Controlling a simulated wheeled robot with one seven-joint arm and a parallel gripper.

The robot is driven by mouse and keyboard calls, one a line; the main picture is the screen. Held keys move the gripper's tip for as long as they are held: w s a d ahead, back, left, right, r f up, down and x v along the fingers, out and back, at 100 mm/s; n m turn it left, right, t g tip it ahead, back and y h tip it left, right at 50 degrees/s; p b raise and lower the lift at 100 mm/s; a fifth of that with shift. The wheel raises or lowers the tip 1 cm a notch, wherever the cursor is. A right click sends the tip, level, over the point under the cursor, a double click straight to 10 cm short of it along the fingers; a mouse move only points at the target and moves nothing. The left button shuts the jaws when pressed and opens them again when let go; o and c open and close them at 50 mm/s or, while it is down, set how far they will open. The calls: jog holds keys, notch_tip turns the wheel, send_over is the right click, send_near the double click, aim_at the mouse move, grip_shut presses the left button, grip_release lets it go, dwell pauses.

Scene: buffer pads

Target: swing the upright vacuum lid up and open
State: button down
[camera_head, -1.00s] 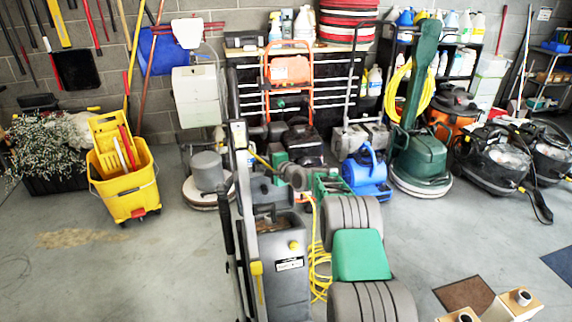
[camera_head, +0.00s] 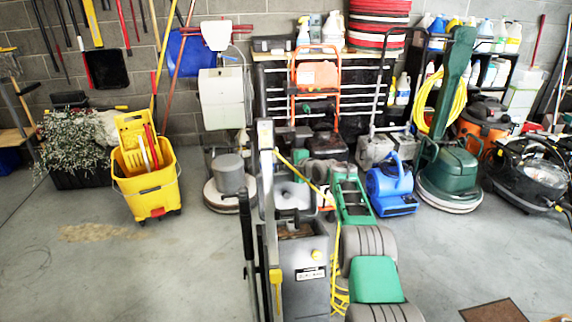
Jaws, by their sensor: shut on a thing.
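The upright vacuum (camera_head: 305,277) stands in the foreground, a dark grey body with a tall pole, a black handle at its left and a yellow clip. The grey lid (camera_head: 291,200) seems tilted up behind a dark opening in its top. My grey and green arm comes from the bottom right and bends toward the lid. My gripper (camera_head: 300,180) is at the lid, small and partly hidden by the pole; its fingers are hard to make out. It is shut on the lid.
A yellow mop bucket (camera_head: 147,185) stands at the left. Behind the vacuum are a blue blower (camera_head: 390,187), a green floor machine (camera_head: 448,175) and a black tool chest (camera_head: 270,95). A yellow cord (camera_head: 339,290) lies beside the vacuum. The floor at left is clear.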

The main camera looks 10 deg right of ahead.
jog(key=shift+a, duration=0.15)
jog(key=c, duration=1.8)
grip_release()
jog(key=shift+s, duration=0.1)
jog(key=shift+s+d+r, duration=0.2)
jog(key=shift+d, duration=0.05)
jog(key=v, duration=0.7)
